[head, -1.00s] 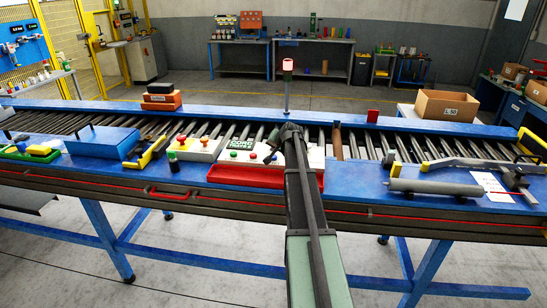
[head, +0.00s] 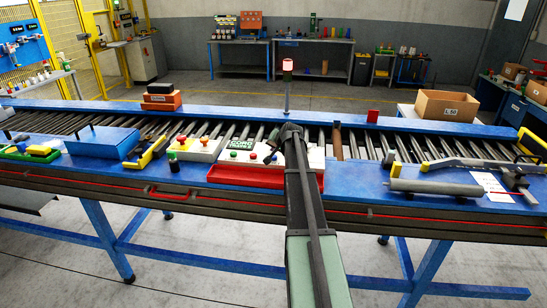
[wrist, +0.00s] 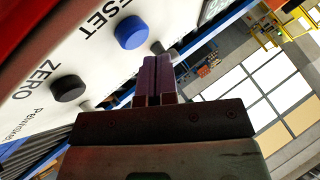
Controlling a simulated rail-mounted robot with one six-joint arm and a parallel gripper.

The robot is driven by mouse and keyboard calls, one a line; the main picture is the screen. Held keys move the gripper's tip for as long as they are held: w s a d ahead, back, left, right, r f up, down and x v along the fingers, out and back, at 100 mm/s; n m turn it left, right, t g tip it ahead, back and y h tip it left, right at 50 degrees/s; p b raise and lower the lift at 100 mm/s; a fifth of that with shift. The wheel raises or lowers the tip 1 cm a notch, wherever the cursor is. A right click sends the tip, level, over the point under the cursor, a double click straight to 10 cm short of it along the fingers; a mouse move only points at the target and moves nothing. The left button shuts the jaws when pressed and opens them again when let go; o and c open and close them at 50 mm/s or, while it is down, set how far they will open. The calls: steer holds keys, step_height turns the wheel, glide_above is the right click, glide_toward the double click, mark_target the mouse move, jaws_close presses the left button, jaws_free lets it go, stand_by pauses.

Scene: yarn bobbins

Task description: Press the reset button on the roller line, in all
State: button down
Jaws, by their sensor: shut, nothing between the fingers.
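In the wrist view, a pale panel (wrist: 92,45) fills the upper left, with its lettering upside down. A blue round button (wrist: 131,33) sits by the word "RESET". A black round button (wrist: 69,88) sits by the word "ZERO". My gripper (wrist: 157,62) is shut and empty, its fingertips beside the blue button in the picture; whether they touch the panel I cannot tell. In the head view, my arm reaches over the roller line (head: 365,150) and covers part of a white panel (head: 316,154). The gripper and the blue button cannot be made out there.
A control box (head: 196,149) with red and green buttons is further left. A signal lamp (head: 288,65) stands behind. A grey cylinder (head: 435,187) lies at right.

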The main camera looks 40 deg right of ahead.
mark_target(275, 156)
steer(key=shift+f, duration=0.15)
steer(key=shift+f+b, duration=0.3)
steer(key=shift+b, duration=0.1)
steer(key=shift+f+b, duration=0.5)
steer(key=shift+b, duration=0.05)
stand_by(0.7)
steer(key=shift+r+p, duration=0.95)
steer(key=shift+p, duration=0.05)
step_height(275, 156, up, 5)
steer(key=p, duration=0.5)
steer(key=shift+r, duration=0.1)
